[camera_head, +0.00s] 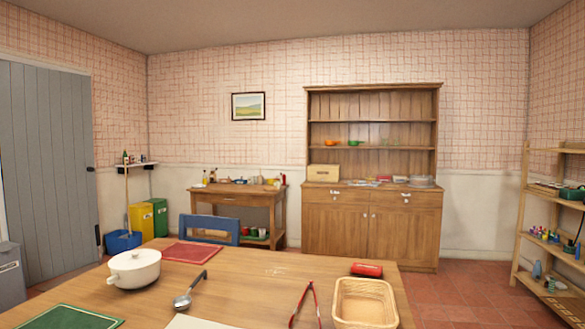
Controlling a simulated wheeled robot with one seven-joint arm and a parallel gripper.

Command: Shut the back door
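A grey plank door (48,165) stands at the far left, in line with the left wall. A small black handle or latch (90,169) is at its right edge, with another dark fitting (97,235) lower down. Its left side is cut off by the picture edge. I see no clear gap at its right edge, but cannot tell for sure whether it is fully shut. No other door shows. My gripper is not in view.
A grey bin (10,275), blue bucket (123,241) and yellow bin (141,220) stand near the door.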

